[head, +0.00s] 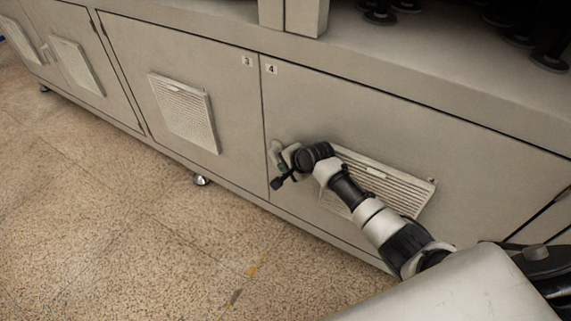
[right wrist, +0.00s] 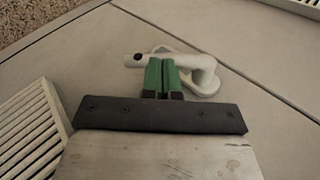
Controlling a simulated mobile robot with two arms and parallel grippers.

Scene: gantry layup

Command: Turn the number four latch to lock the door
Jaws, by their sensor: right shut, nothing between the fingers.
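The door marked 4 (head: 330,110) is a beige cabinet panel and sits flush with its neighbour. Its grey latch (head: 275,150) is at the door's left edge and is partly hidden by my right gripper (head: 281,172). In the right wrist view the latch (right wrist: 206,78) has a rounded base and a lever with a dark round spot at its left end. The green fingers of my right gripper (right wrist: 163,72) are shut together with nothing between them. Their tips are at the lever's edge; I cannot tell whether they touch it. My left gripper is not in view.
A louvred vent (head: 405,190) is on door four behind my right arm. The door marked 3 (head: 180,60), with its own vent (head: 185,112), is to the left. The speckled floor (head: 120,240) in front is clear. Dark cylindrical parts (head: 550,58) stand above at the top right.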

